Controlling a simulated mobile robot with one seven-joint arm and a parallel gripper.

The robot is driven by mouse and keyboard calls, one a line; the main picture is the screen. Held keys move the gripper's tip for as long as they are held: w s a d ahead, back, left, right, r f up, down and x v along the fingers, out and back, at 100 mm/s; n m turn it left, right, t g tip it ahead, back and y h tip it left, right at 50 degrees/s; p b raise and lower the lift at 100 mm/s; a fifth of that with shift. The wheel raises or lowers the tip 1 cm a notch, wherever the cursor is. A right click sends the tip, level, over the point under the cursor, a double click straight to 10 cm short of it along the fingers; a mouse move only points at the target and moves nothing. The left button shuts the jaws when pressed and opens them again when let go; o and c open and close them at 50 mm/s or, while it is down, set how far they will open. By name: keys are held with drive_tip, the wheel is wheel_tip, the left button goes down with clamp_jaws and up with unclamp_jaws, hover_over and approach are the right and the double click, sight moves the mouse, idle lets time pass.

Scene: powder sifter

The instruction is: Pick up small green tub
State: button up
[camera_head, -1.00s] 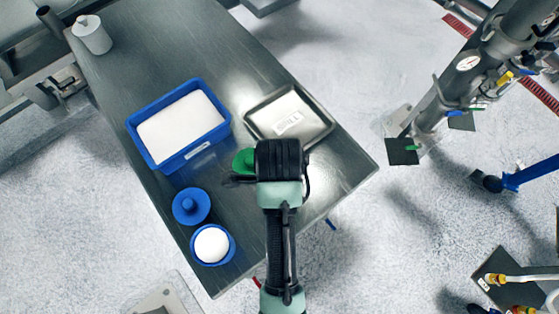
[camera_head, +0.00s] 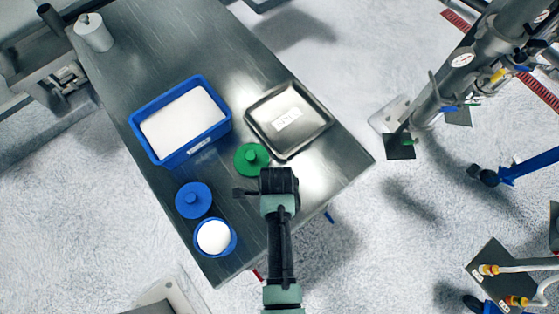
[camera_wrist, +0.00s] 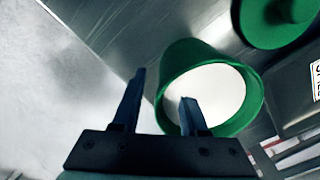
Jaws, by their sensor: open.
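The small green tub (camera_wrist: 190,60) shows in the wrist view, open at the top and full of white powder. My gripper (camera_wrist: 162,86) is open and empty. Its right finger overlaps the tub's mouth in the picture, and its left finger is just outside the tub's left wall. I cannot tell whether either finger touches the tub. In the head view my gripper (camera_head: 278,183) is over the table's front right part, and the tub is hidden beneath it. A green knobbed lid (camera_head: 251,157) lies beside it on the table; it also shows in the wrist view (camera_wrist: 278,28).
A metal tray (camera_head: 318,140) lies right of the lid on the steel table (camera_head: 150,60). A blue bin (camera_head: 150,150) of white powder, a blue lid (camera_head: 184,211) and a blue tub (camera_head: 206,252) are to the left. A white canister (camera_head: 95,38) stands at the far left.

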drive_tip(key=shift+f, duration=0.15)
clamp_jaws()
drive_tip(key=shift+s+f, duration=0.1)
drive_tip(key=shift+s, duration=0.2)
idle(1.1)
